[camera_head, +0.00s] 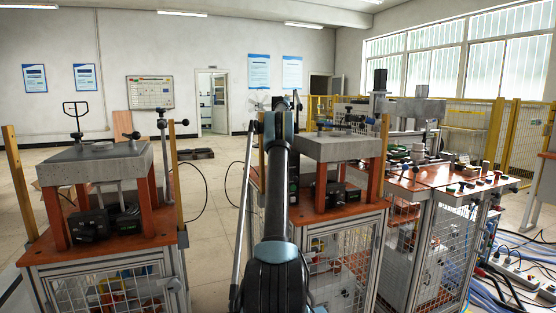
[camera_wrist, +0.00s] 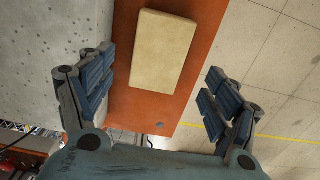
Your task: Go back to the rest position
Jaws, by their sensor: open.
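My gripper (camera_wrist: 157,88) is open in the wrist view, its two padded fingers wide apart with nothing between the pads. A beige rectangular block (camera_wrist: 163,50) lies flat on an orange-red surface (camera_wrist: 125,58) beyond the fingers. In the head view my arm reaches forward and up through the middle. It hides part of the middle workstation, and my gripper cannot be made out clearly there.
A workstation with a grey slab (camera_head: 96,163) on orange legs stands at left. Another grey slab (camera_head: 335,148) is just right of my arm. An orange-red bench (camera_head: 455,180) with small parts stands farther right. Cables (camera_head: 510,285) and power strips lie at lower right. Open floor (camera_head: 215,190) shows left of my arm.

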